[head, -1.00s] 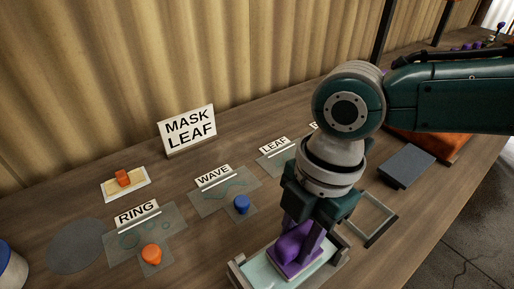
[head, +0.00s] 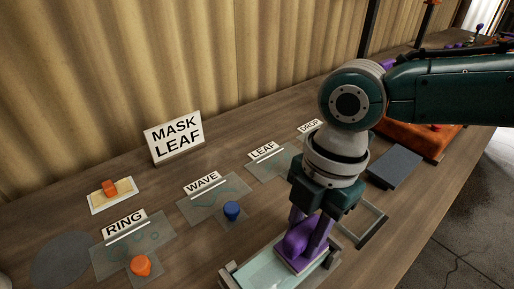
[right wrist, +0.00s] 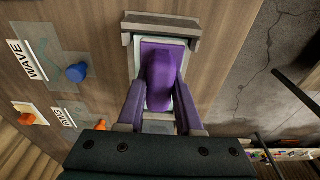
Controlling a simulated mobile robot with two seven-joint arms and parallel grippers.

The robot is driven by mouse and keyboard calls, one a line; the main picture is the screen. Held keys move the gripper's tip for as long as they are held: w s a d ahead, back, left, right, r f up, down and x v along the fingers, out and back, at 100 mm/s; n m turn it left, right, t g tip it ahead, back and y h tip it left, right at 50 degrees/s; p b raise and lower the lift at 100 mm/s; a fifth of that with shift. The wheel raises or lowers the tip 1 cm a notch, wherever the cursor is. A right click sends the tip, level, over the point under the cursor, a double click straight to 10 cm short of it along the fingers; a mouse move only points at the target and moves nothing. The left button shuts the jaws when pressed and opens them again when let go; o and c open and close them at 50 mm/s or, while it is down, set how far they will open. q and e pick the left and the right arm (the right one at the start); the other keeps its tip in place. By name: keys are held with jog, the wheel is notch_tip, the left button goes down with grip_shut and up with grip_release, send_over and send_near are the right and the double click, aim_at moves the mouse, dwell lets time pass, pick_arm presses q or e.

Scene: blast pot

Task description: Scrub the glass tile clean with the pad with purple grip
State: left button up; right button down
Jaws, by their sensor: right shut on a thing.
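The pale glass tile (head: 262,273) lies in a grey holder with raised end bars (head: 226,279) at the front of the table. The pad with purple grip (head: 301,243) rests flat on the tile, on its right part in the head view, leaving the left part bare. My right gripper (head: 306,236) points down and is shut on the purple grip. In the right wrist view its fingers flank the purple grip (right wrist: 163,75), with the holder's end bar (right wrist: 160,24) beyond. The tile under the pad is hidden. My left gripper is not in view.
A MASK LEAF sign (head: 174,138) stands at the back. Clear stencil sheets labelled RING (head: 133,247), WAVE (head: 213,199) and LEAF (head: 268,164) lie to the left, with orange (head: 141,265) and blue (head: 232,210) knobs. An empty frame (head: 366,226) and a grey block (head: 394,167) lie right.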

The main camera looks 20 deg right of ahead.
aim_at(288, 240)
jog(key=shift+s+a+f, duration=0.1)
jog(key=shift+s+a, duration=0.1)
jog(key=shift+a, duration=0.65)
jog(key=shift+s+a+f, duration=0.1)
jog(key=shift+s+a, duration=0.1)
jog(key=shift+a, duration=0.6)
jog(key=shift+p, duration=0.3)
jog(key=shift+s+a+r, duration=0.1)
jog(key=shift+s+a, duration=0.15)
jog(key=shift+a, duration=0.15)
notch_tip(288, 240, up, 8)
jog(key=p, duration=0.8)
